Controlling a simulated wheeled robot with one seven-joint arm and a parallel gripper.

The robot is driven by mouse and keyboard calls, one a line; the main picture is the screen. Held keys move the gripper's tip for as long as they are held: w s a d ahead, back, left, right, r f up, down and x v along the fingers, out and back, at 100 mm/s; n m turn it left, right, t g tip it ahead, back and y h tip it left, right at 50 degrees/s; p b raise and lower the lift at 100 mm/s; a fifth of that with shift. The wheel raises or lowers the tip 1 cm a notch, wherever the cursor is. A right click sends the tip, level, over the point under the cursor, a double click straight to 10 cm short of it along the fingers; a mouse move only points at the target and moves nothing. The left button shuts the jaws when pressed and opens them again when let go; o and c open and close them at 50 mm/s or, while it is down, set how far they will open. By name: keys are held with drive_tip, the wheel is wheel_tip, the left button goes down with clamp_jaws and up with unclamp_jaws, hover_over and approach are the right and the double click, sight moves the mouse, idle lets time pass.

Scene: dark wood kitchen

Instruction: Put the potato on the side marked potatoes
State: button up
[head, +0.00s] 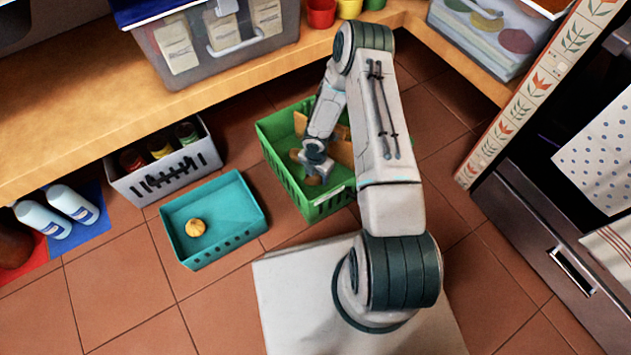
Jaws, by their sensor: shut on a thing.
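My gripper (314,172) is inside the green crate (283,178), low in its near half. It is shut on a small brownish thing, the potato (313,181), which is mostly hidden by the gripper. A wooden divider (341,151) stands in the crate, partly hidden behind my arm. A pale label (330,196) is on the crate's near wall, too small to read. I cannot tell whether the potato touches the crate floor. My arm hides the crate's right part.
A teal bin (240,205) left of the crate holds a round yellow-orange onion-like thing (195,228). A grey basket (165,178) with jars stands behind it. Two white bottles (57,212) lie at far left. A wooden shelf (110,120) runs behind. Tiled floor is clear in front.

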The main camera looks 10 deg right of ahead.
sight(317, 179)
drive_tip(key=shift+f+b, duration=0.75)
drive_tip(key=shift+f, duration=1.05)
drive_tip(key=shift+f, duration=0.1)
drive_tip(key=shift+f, duration=0.15)
drive_tip(key=o, duration=1.1)
drive_tip(key=shift+r, duration=0.2)
